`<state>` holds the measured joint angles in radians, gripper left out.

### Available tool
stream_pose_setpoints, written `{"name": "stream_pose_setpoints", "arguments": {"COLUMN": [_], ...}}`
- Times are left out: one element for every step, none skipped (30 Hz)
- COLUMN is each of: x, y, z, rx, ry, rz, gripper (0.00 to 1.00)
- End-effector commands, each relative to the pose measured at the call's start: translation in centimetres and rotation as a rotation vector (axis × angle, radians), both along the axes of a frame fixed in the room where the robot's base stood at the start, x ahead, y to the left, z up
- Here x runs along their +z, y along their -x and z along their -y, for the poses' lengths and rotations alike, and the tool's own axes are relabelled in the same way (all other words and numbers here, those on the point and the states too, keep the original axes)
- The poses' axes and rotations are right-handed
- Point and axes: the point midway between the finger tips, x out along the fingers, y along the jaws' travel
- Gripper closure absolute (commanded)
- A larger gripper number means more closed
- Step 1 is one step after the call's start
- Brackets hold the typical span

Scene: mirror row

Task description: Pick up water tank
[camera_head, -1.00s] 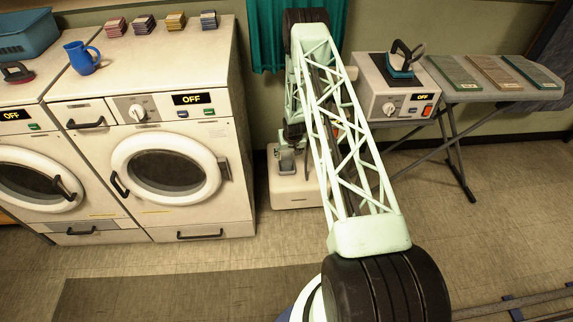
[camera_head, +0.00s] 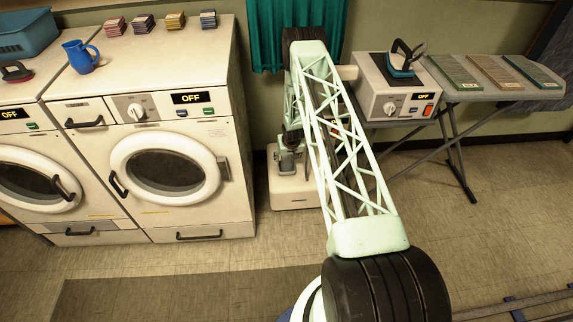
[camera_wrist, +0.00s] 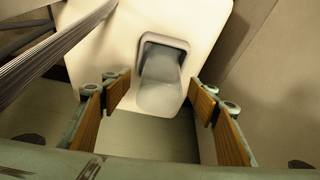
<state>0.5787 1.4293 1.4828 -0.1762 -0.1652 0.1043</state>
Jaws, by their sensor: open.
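A pale, translucent grey piece, apparently the water tank (camera_wrist: 160,88), sits in a dark-rimmed recess of a white unit in the wrist view. In the head view that low white unit (camera_head: 293,196) stands on the floor behind my arm, and my gripper hides most of the tank. My gripper (camera_wrist: 162,100) is open, with one wood-coloured finger pad on each side of the tank and visible gaps between. I cannot tell its exact height relative to the tank. My gripper also shows in the head view (camera_head: 289,160), over the unit.
Two washers, the nearer one (camera_head: 170,170) in the middle left, stand left of the unit. A steam station (camera_head: 395,95) with an iron (camera_head: 403,62) and an ironing board (camera_head: 480,92) stand to the right. A grey ribbed hose (camera_wrist: 55,52) crosses the wrist view's upper left.

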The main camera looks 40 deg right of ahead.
Motion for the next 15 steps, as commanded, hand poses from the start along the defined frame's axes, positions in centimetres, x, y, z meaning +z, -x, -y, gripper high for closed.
{"name": "stream_pose_setpoints", "arguments": {"x": [-0.1,-0.2,-0.4,-0.6,-0.8,-1.1,-1.4,-1.7,-2.1,-2.4,-2.7,-3.1,-3.3,-3.6,-3.9], "y": [0.0,0.0,-0.1,-0.1,-0.2,-0.2,-0.3,-0.4,-0.6,-0.7,-0.8,-0.9,-1.1,-1.2,-1.3], "z": [0.0,0.0,0.0,0.1,0.1,0.1,0.1,0.2,0.3,0.3,0.4,0.5,0.5,0.6,0.6], "rx": [0.0,0.0,0.0,0.0,0.001,0.001,0.001,0.001,0.001,0.001,0.001,0.0,0.0,0.0,0.0], "ry": [0.0,0.0,0.0,0.0,0.0,0.0,-0.001,-0.001,0.0,0.0,0.0,0.0,0.0,0.0,0.0], "rz": [0.0,0.0,0.0,0.0,-0.001,-0.001,-0.002,-0.002,-0.001,-0.001,-0.001,-0.001,-0.001,-0.001,-0.001], "gripper": [0.46,0.46,0.46,0.46,0.46,0.46,0.46,0.46,0.46,0.46,0.46,0.46,0.46,0.46,0.46]}}
